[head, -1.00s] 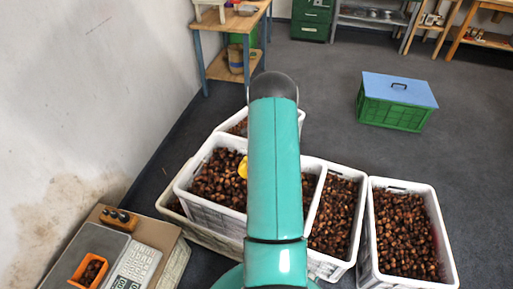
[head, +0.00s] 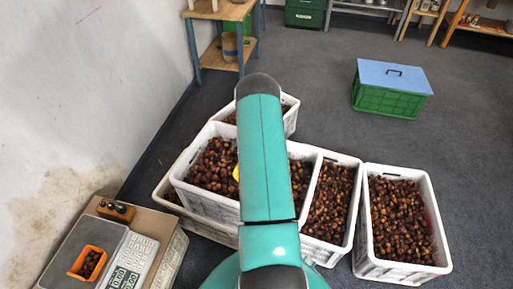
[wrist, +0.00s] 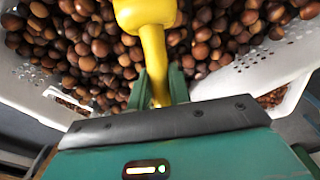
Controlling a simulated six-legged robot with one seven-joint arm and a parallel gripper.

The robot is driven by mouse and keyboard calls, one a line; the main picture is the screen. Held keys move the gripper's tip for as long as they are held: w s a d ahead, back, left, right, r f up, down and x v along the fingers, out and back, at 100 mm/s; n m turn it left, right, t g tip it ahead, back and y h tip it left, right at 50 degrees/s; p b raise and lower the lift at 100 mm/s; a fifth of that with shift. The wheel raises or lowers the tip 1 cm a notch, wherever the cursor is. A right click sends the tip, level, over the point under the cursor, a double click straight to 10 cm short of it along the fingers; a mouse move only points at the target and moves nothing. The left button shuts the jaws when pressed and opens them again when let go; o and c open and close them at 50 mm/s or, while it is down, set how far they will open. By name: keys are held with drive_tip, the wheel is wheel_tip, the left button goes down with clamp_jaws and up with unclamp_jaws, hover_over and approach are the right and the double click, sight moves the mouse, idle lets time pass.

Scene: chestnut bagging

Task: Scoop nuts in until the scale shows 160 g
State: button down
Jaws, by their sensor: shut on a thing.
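My gripper (wrist: 160,90) is shut on the handle of a yellow scoop (wrist: 152,45) in the wrist view. The scoop's head runs off the top of that view, so what it holds is hidden. Brown chestnuts (wrist: 85,45) fill the white crate (head: 190,192) under it. In the head view my arm hides the gripper, and only a bit of yellow scoop (head: 236,173) shows beside it. The scale (head: 140,262) stands at lower left with an orange tray (head: 75,271) on it, holding some chestnuts. Its display digits are too small to read surely.
More white crates of chestnuts stand around, one at right (head: 440,225). A green crate with a blue lid (head: 393,75) stands on open floor at the back right. A wooden table (head: 222,55) is at the back. A wall borders the left side.

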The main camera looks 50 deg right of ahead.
drive_tip(key=shift+y, duration=0.4)
drive_tip(key=a+f, duration=0.3)
drive_tip(key=f, duration=0.1)
drive_tip(key=shift+w+a, duration=0.15)
drive_tip(key=shift+w, duration=0.15)
drive_tip(key=a, duration=0.1)
drive_tip(key=f, duration=0.1)
drive_tip(key=a+y, duration=0.1)
drive_tip(key=shift+w+a+f, duration=0.25)
drive_tip(key=shift+a+f, duration=0.05)
drive_tip(key=shift+a, duration=0.05)
drive_tip(key=shift+w+a+f+t+y, duration=0.1)
drive_tip(key=shift+a+f+t+y, duration=0.1)
drive_tip(key=shift+a+f+y, duration=0.25)
drive_tip(key=shift+w+a+f+t+y, duration=0.1)
drive_tip(key=shift+a+f+t+y, duration=0.15)
drive_tip(key=shift+a+y, duration=0.4)
drive_tip(key=shift+d+r+y, duration=0.5)
drive_tip(key=shift+r+y, duration=0.1)
drive_tip(key=shift+y, duration=0.3)
drive_tip(key=shift+t+y, duration=0.25)
drive_tip(key=shift+y, duration=0.55)
drive_tip(key=shift+s+d+r, duration=0.1)
drive_tip(key=shift+d+r, duration=0.1)
drive_tip(key=shift+r, duration=1.1)
drive_tip(key=shift+d+r, duration=0.25)
drive_tip(key=shift+r, duration=1)
drive_tip(key=shift+s+d+r, duration=0.1)
drive_tip(key=shift+d+r, duration=0.1)
drive_tip(key=shift+r, duration=1.1)
